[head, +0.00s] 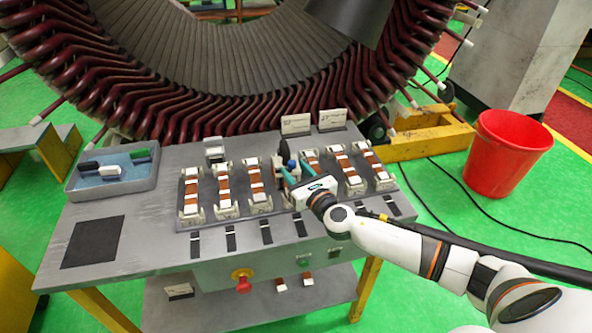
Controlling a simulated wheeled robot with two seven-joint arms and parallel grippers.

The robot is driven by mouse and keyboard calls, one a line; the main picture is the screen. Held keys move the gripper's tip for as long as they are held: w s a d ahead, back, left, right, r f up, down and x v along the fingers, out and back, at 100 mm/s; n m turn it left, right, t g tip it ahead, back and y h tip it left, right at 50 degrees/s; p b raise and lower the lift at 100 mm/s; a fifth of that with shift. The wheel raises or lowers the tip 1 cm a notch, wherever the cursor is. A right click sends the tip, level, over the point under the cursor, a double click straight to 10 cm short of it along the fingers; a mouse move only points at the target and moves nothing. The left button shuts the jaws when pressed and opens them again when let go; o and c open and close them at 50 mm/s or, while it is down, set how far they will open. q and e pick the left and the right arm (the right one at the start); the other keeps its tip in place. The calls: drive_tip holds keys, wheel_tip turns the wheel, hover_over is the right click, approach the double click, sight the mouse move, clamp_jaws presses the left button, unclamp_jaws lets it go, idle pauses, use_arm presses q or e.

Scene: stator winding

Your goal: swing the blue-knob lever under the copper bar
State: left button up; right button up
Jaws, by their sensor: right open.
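Several copper bars with white end blocks stand in a row of fixtures on the grey workbench (110,262). My right gripper (293,166) reaches in from the lower right over the fixtures right of the row's middle. Its two teal fingers are apart and point away from me. A small blue knob (292,163) shows between the fingertips; I cannot tell whether they touch it. A black upright handle (284,151) stands just behind it. The lever's arm and most of the copper bar there are hidden by the gripper. My left gripper is not in view.
A tray (112,185) with black, white and green pieces sits at the bench's left. A red emergency button (243,284) is on the front panel. Label cards (296,124) stand behind the fixtures. The large stator (215,80) rises behind. A red bucket (507,153) stands right.

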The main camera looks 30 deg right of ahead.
clamp_jaws()
drive_tip(key=n+y+b, duration=0.1)
drive_tip(key=b, duration=0.1)
drive_tip(key=n+y+b, duration=0.1)
drive_tip(key=b, duration=0.1)
drive_tip(key=w+d+y+b, duration=0.1)
drive_tip(key=y+b, duration=0.1)
drive_tip(key=shift+d+f+n+g, duration=0.1)
drive_tip(key=shift+f+n+g, duration=0.2)
drive_tip(key=shift+f+n, duration=0.1)
drive_tip(key=c, duration=0.8)
unclamp_jaws()
drive_tip(key=shift+r+y, duration=0.3)
drive_tip(key=shift+r, duration=0.05)
drive_tip(key=shift+o, duration=1.3)
drive_tip(key=shift+r, duration=0.1)
drive_tip(key=o, duration=0.5)
drive_tip(key=shift+o, duration=0.2)
